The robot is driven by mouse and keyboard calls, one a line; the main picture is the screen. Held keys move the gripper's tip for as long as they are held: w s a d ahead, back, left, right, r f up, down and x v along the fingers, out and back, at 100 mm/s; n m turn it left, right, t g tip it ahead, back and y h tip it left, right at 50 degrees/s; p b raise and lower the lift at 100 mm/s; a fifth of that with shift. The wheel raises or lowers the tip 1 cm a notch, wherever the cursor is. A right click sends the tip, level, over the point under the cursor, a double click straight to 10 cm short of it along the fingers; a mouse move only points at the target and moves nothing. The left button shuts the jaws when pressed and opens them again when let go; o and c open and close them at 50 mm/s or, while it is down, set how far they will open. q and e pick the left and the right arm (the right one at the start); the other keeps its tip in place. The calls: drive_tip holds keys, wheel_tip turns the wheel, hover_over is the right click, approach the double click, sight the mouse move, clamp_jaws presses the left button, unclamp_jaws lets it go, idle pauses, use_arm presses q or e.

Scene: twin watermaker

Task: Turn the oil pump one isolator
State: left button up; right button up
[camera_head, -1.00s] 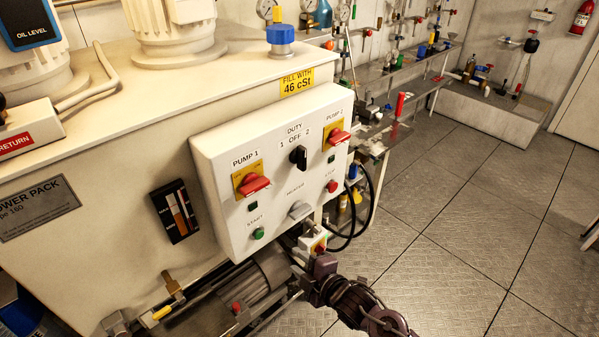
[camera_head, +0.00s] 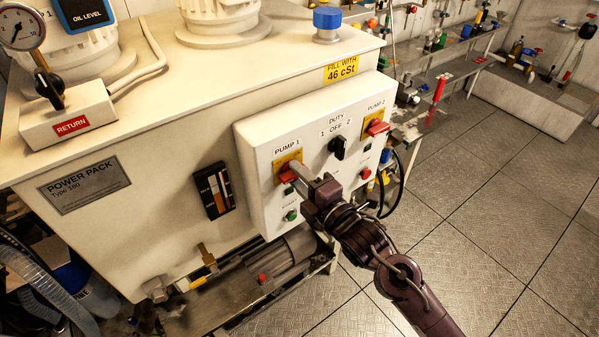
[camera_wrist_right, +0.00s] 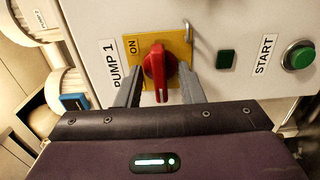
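The pump one isolator is a red rotary handle (camera_head: 287,174) on a yellow plate (camera_head: 281,162), under the label PUMP 1 on the white control box (camera_head: 256,160). In the right wrist view the red handle (camera_wrist_right: 157,70) stands between the two grey fingers, its length running towards the gripper body. My right gripper (camera_head: 295,172) is at the isolator, and it also shows in the right wrist view (camera_wrist_right: 160,88). Its fingers are apart, with a gap visible on each side of the handle. My left gripper is not in view.
The box also carries a black DUTY selector (camera_head: 337,147), a red PUMP 2 isolator (camera_head: 377,127) and a green START button (camera_wrist_right: 298,56). A motor (camera_head: 270,262) sits below the box. The floor at the right (camera_head: 480,220) is clear.

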clamp_jaws()
idle(0.3)
drive_tip(key=shift+f+m+p, duration=0.1)
drive_tip(key=shift+m+p, duration=2.25)
drive_tip(key=shift+m, duration=6.65)
